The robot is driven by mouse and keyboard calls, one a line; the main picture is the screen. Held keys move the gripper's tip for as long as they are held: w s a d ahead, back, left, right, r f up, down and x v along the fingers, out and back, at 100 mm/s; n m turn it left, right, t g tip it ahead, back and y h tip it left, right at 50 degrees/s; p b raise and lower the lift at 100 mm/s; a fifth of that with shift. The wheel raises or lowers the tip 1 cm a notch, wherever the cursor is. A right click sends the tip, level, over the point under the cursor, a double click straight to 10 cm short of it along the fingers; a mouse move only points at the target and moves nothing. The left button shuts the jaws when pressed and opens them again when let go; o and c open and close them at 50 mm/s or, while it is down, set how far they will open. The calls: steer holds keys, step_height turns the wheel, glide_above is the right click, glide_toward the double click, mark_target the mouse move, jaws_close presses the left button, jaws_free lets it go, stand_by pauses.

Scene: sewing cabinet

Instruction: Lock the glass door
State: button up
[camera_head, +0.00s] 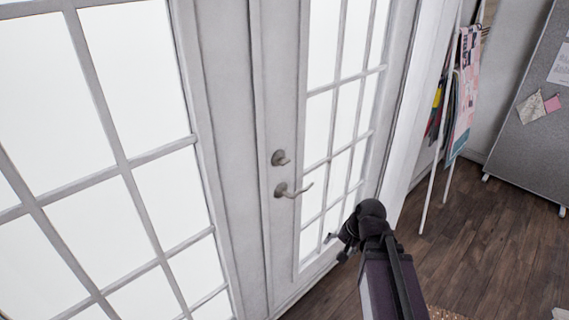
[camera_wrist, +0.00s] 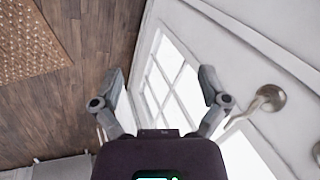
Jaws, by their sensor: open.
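The white glass door (camera_head: 288,235) with several panes appears shut in the head view. A round metal lock knob (camera_head: 280,158) sits above a lever handle (camera_head: 293,190) whose lever points right. The wrist view shows the lever handle (camera_wrist: 270,97) right of my fingers and part of the lock knob (camera_wrist: 317,150) cut by the right edge. My gripper (camera_head: 337,247) is open and empty, below and right of the handle, in front of the door's lower panes. Both spread fingers show in the wrist view (camera_wrist: 162,80). The lock's inner state cannot be seen.
Another glass panel (camera_head: 205,90) stands to the left. A white stand with hanging papers (camera_head: 464,95) and a grey pinboard (camera_head: 530,125) are at the right. The wooden floor (camera_head: 480,235) is mostly clear there. A woven rug (camera_wrist: 28,42) lies on the floor.

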steer(key=w+a+r+m+t+y+b, duration=0.1)
steer(key=w+a+r+m+t+y, duration=0.35)
steer(key=w+a+m+y, duration=0.35)
steer(key=m+t+y+b, duration=0.2)
steer(key=m+t, duration=0.4)
steer(key=m, duration=0.9)
glide_toward(287, 162)
steer(key=v, duration=0.3)
steer(key=shift+s+r, duration=0.1)
steer(key=shift+r, duration=0.05)
steer(key=shift+a, duration=0.15)
steer(key=x, duration=1.3)
steer(key=shift+w+a+f, duration=0.2)
steer(key=shift+w, duration=0.15)
steer(key=shift+n, duration=0.3)
steer(key=c, duration=1.2)
